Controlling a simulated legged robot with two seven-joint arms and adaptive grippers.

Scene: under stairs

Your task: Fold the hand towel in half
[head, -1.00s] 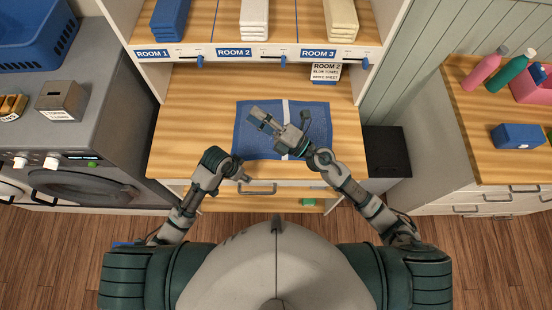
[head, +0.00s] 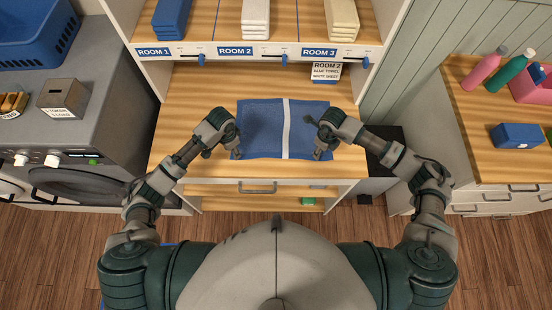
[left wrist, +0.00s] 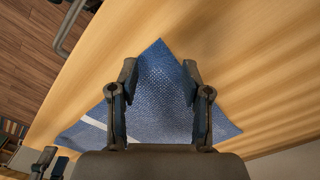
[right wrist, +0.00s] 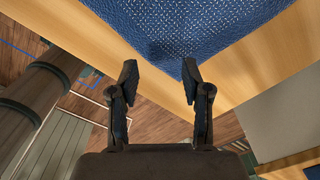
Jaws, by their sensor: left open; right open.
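The blue hand towel (head: 262,128) with one white stripe lies spread flat on the wooden counter. My left gripper (head: 237,152) is open at the towel's near left corner. In the left wrist view a towel corner (left wrist: 160,75) shows between the open fingers (left wrist: 157,80). My right gripper (head: 320,152) is open at the near right corner. In the right wrist view the towel (right wrist: 190,30) lies beyond the open fingers (right wrist: 158,78), with its corner close to one fingertip. I cannot tell whether either gripper touches the cloth.
The wooden counter (head: 185,110) is clear around the towel. A sign card (head: 326,72) reads Room 2, blue towel, white sheet. Shelves above hold folded blue (head: 170,18), white (head: 255,18) and cream (head: 342,18) stacks. A drawer front (head: 258,187) lies below the near edge.

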